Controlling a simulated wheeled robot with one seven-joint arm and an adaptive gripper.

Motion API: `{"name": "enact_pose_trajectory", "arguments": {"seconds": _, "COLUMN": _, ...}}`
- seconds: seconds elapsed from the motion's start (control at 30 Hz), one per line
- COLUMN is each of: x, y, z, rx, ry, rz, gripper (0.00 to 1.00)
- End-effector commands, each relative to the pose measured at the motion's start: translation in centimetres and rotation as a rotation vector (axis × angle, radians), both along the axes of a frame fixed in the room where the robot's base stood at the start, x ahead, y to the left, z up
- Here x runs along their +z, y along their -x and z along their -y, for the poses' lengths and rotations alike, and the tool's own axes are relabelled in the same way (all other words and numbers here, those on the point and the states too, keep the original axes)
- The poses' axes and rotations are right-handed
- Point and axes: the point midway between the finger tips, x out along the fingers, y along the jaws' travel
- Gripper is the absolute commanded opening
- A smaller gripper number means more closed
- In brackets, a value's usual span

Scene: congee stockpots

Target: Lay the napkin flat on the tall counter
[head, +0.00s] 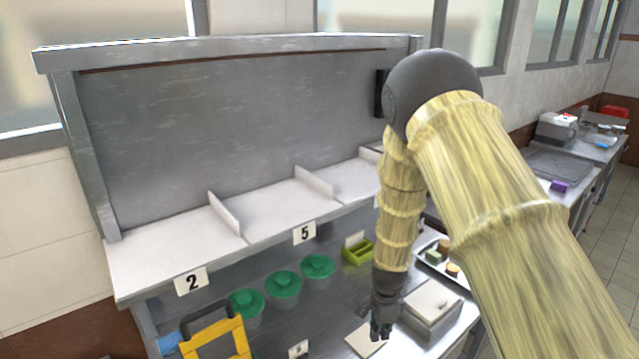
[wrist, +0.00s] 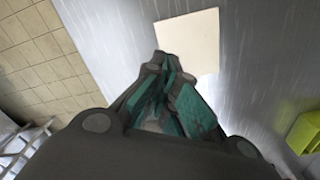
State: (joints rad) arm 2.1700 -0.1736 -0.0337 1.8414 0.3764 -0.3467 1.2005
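The napkin (head: 364,341) is a flat cream square at the bottom of the head view, over the steel counter (head: 300,334). It is larger in the wrist view (wrist: 192,42), where its near corner is hidden behind my fingertips. My gripper (head: 381,336) points down at the napkin's right side in the head view. In the wrist view its fingers (wrist: 161,66) come together at the tips, over the napkin's edge, and look shut on it. I cannot tell whether the napkin touches the counter or hangs just above it. I cannot tell which surface is the tall counter.
A pale box (head: 431,306) stands close right of my gripper. A tray of food pieces (head: 440,258) and a lime-green holder (head: 358,251) are behind. Several green-lidded pots (head: 283,286) and a yellow-framed object (head: 215,338) are left. A white divided shelf (head: 170,247) runs above.

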Motion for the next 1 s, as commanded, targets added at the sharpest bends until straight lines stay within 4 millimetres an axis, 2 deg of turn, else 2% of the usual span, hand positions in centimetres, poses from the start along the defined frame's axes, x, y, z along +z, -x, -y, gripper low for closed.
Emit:
{"name": "enact_pose_trajectory", "arguments": {"seconds": 0.6, "x": 0.0, "y": -1.9, "z": -1.5, "rx": 0.0, "ry": 0.0, "rz": 0.0, "gripper": 0.0}}
{"name": "enact_pose_trajectory", "arguments": {"seconds": 1.0, "x": 0.0, "y": -2.3, "z": -1.8, "rx": 0.0, "ry": 0.0, "rz": 0.001, "gripper": 0.0}}
